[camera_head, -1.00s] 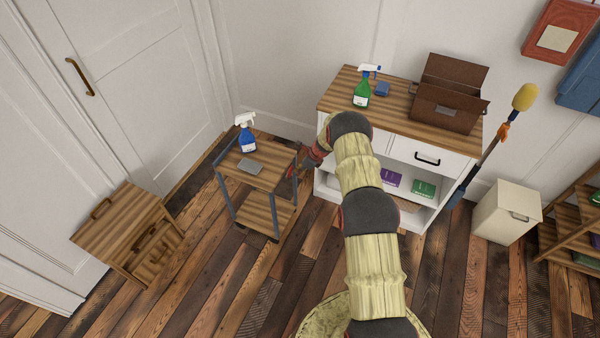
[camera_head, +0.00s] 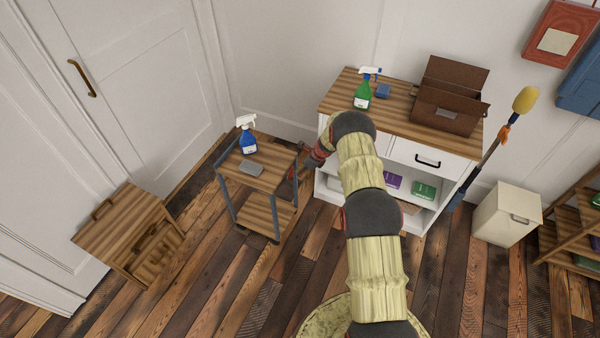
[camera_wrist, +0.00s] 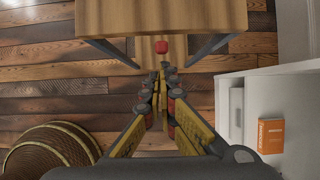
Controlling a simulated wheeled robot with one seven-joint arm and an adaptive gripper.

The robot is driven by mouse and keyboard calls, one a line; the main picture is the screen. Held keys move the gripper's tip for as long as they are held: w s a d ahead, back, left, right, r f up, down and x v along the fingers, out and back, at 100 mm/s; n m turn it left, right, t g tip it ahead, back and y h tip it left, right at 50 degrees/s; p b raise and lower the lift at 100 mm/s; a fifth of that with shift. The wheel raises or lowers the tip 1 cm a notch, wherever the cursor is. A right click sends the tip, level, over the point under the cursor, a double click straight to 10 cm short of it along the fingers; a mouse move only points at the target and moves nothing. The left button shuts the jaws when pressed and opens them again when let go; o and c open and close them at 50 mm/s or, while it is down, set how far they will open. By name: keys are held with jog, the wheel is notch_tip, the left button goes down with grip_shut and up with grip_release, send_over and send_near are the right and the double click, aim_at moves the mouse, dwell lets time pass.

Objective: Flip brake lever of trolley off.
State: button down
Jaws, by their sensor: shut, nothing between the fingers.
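The trolley (camera_head: 252,179) has a wooden top, a lower wooden shelf and grey-blue posts. It stands left of the white cabinet, and its top edge (camera_wrist: 161,18) shows in the wrist view. A small red piece (camera_wrist: 161,46) shows at that edge, just ahead of my fingertips; it looks like the brake lever's end, and its shaft is hidden. My gripper (camera_wrist: 161,76) is shut and empty, pointing at the red piece; I cannot tell if they touch. In the head view my gripper is beside the trolley's right side, partly hidden by my arm.
The white cabinet (camera_head: 408,152) stands close on the right, with an orange box (camera_wrist: 271,135) inside. A small wooden cabinet (camera_head: 125,218) is at left. Floor before the trolley is clear.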

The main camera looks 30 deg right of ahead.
jog(key=s+d+r+p, duration=0.1)
jog(key=s+d+r, duration=0.3)
jog(key=s+r, duration=0.2)
notch_tip(320, 180, up, 2)
jog(key=shift+d+r+p, duration=0.15)
jog(key=shift+d+p, duration=0.2)
dwell(0.3)
jog(key=s+a+n+g+y, duration=0.1)
jog(key=s+a+n, duration=0.1)
jog(key=s+n, duration=0.25)
jog(key=s+a+n+g, duration=0.1)
jog(key=s+a+n, duration=0.2)
jog(key=s, duration=0.2)
jog(key=s+a+r+n+t+h, duration=0.1)
jog(key=s+a+r+n, duration=0.6)
jog(key=r, duration=0.9)
jog(key=s+a+r+n+t+h, duration=0.1)
jog(key=s+a+r+n, duration=0.6)
jog(key=s+r, duration=0.7)
jog(key=s+a+r+n+t+h, duration=0.1)
jog(key=s+a+r+n+h, duration=0.1)
jog(key=s+a+r+n, duration=0.5)
jog(key=s+r, duration=0.4)
jog(key=r, duration=0.6)
jog(key=shift+s+a+r+t, duration=0.25)
jog(key=shift+a+r+t, duration=0.05)
jog(key=shift+a, duration=0.1)
